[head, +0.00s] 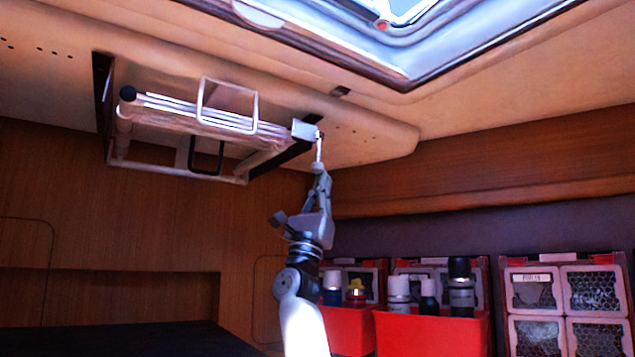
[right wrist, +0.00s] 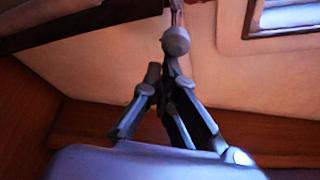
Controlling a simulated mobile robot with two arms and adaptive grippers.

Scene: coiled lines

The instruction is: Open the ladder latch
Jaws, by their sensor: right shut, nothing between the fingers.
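A folded white ladder (head: 195,118) is stowed against the ceiling at the upper left in the head view. At its right end is a pale latch block (head: 305,130) with a short stem hanging down from it. The stem ends in a round knob (head: 318,167), which also shows large in the right wrist view (right wrist: 175,41). My right gripper (head: 321,181) comes up from below, with its fingertips just under the knob. It is shut with nothing between its fingers; whether it touches the knob I cannot tell. My left gripper is not in view.
A framed skylight (head: 440,62) is in the ceiling at upper right. Red bins (head: 430,335) with bottles and cans stand at lower right, beside mesh-fronted boxes (head: 565,290). Wood panelling (head: 60,240) lines the left wall. The space between ceiling and bins is open.

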